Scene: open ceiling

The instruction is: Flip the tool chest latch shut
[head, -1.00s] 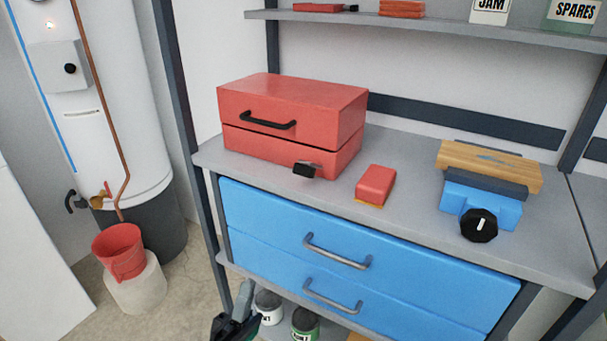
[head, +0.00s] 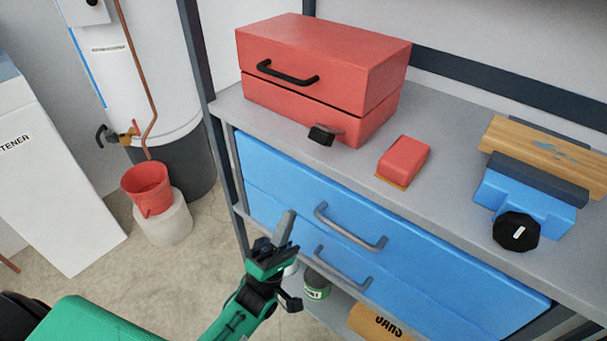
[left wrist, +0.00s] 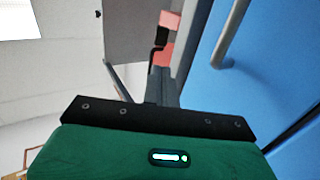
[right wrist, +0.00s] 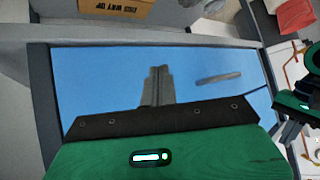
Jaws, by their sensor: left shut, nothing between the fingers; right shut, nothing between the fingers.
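The red tool chest (head: 320,60) sits on the grey workbench top, its lid down, with a black handle on the front. Its latch (head: 324,134), a black tab on a grey arm, sticks out from the lower front near the right corner. My left gripper (head: 285,230) is shut and empty, in front of the blue drawers and below the chest. In the left wrist view its fingers (left wrist: 163,85) point toward the chest, which shows small at the top. My right gripper (right wrist: 157,87) is shut and empty in the right wrist view, before a blue surface; the head view does not show it.
A red block (head: 404,160) lies right of the chest. A blue vise (head: 525,200) holding a wooden board stands further right. Drawer handles (head: 350,228) stick out near my left gripper. Bench space before the latch is clear.

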